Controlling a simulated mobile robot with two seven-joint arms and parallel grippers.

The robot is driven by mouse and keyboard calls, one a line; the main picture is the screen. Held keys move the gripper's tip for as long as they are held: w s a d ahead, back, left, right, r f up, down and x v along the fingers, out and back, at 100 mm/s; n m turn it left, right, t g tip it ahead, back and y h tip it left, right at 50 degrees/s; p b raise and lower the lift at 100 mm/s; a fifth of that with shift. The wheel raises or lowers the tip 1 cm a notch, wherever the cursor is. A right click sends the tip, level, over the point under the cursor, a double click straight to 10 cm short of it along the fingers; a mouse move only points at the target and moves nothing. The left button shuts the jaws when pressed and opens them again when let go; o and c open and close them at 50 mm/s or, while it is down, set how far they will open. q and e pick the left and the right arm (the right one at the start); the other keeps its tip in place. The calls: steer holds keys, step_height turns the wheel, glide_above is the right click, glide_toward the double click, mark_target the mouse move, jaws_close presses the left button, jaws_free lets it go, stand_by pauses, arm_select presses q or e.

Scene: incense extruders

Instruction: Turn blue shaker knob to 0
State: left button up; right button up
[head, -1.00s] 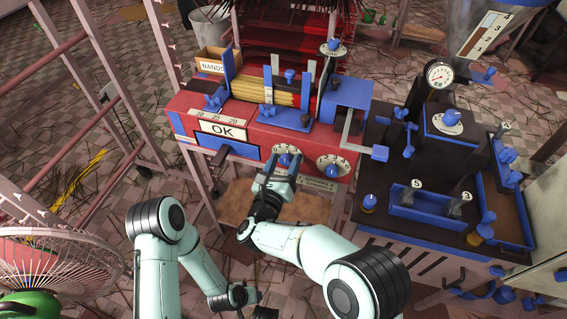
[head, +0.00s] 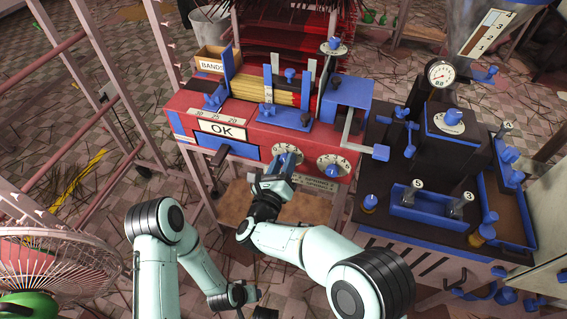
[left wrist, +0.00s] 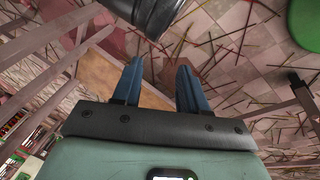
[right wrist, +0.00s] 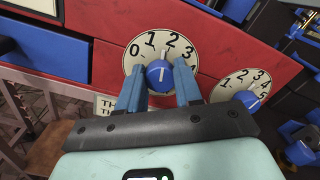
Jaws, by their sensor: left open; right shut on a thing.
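A blue knob (right wrist: 160,74) sits on the left white dial (right wrist: 133,62) of the red machine panel. Its white mark points up, between 1 and 2; the 0 is at the dial's left. My right gripper (right wrist: 158,84) is shut on this knob, one finger on each side. In the head view the right gripper (head: 276,168) covers the knob and the lower part of the left dial (head: 287,151). The dial's name label cannot be read. My left gripper (left wrist: 155,80) is open and empty, low over the floor.
A second dial (head: 333,165) with a blue knob (right wrist: 248,100) is close on the right. A dark machine table (head: 400,222) stands right, and a fan (head: 60,262) at lower left.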

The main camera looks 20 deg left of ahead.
steer(key=n+p, duration=0.1)
steer(key=n, duration=0.8)
steer(key=shift+a, duration=0.1)
arm_select(q)
steer(key=shift+s+d+r, duration=0.3)
steer(key=shift+s+r, duration=0.05)
steer(key=shift+s, duration=0.2)
steer(key=shift+s+d+r, duration=0.25)
steer(key=shift+s+r, duration=0.1)
steer(key=shift+s, duration=0.15)
arm_select(e)
steer(key=shift+f+n, duration=0.15)
steer(key=shift+n, duration=1.05)
arm_select(q)
steer(key=shift+s+g+h+p, duration=0.1)
steer(key=shift+g+h+p, duration=0.2)
arm_select(e)
steer(key=o, duration=1)
steer(key=shift+o, duration=0.2)
arm_select(q)
steer(key=shift+s+d+r+g+p, duration=0.15)
steer(key=shift+s+d+r+p, duration=0.2)
steer(key=shift+s, duration=0.1)
steer(key=shift+s+d+r+g+p, duration=0.15)
steer(key=shift+s+d+r+p, duration=0.1)
steer(key=shift+s+r, duration=0.15)
arm_select(e)
steer(key=s, duration=1.3)
steer(key=shift+s+a, duration=0.2)
steer(key=shift+s, duration=0.05)
